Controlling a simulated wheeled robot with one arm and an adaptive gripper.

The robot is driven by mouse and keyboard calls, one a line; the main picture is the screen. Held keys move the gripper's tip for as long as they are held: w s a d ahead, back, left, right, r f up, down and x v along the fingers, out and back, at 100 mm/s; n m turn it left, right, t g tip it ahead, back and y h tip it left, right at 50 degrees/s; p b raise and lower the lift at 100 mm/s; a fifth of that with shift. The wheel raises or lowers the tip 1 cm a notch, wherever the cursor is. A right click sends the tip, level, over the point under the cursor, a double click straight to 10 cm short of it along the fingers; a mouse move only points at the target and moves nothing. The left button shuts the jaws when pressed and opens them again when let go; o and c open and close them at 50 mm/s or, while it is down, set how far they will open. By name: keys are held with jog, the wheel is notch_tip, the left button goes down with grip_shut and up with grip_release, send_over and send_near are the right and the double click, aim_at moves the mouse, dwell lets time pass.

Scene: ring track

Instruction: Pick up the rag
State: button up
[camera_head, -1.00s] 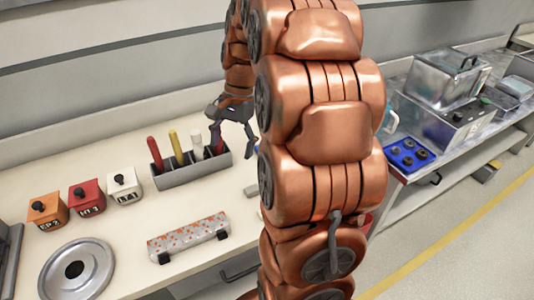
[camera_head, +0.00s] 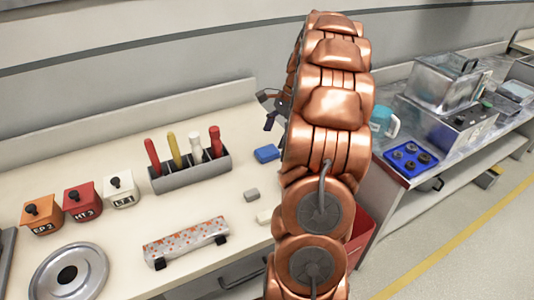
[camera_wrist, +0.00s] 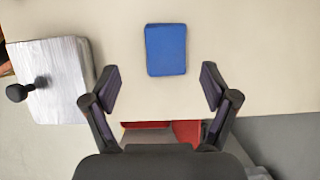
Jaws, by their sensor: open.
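A flat blue rectangular piece (camera_head: 267,153), which looks like the folded rag, lies on the cream worktop (camera_head: 120,240) right of the grey tool holder. In the wrist view the rag (camera_wrist: 166,50) lies flat just beyond the fingertips, roughly centred between them, with nothing covering it. My gripper (camera_wrist: 160,80) is open and empty, its two dark fingers spread wider than the rag. In the head view my gripper (camera_head: 272,108) is partly hidden behind my copper arm, above and behind the rag.
A grey holder (camera_head: 190,178) with several upright coloured handles stands left of the rag. A silvery box (camera_wrist: 50,80) with a black knob stands left in the wrist view. A red bin (camera_head: 360,238) stands below.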

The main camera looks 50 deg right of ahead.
aim_at(268, 151)
jog(key=shift+w+d+p+x, duration=0.1)
jog(key=shift+p+x, duration=0.05)
jog(key=shift+x, duration=0.75)
jog(key=shift+w+d+p+x, duration=0.1)
jog(key=shift+p+x, duration=0.1)
jog(key=shift+x, duration=0.7)
jog(key=shift+w+p+x, duration=0.15)
jog(key=shift+x, duration=0.8)
jog(key=c, duration=1)
jog(key=shift+r, duration=0.1)
notch_tip(268, 151, up, 10)
jog(key=shift+f+b, duration=0.1)
jog(key=shift+b, duration=0.5)
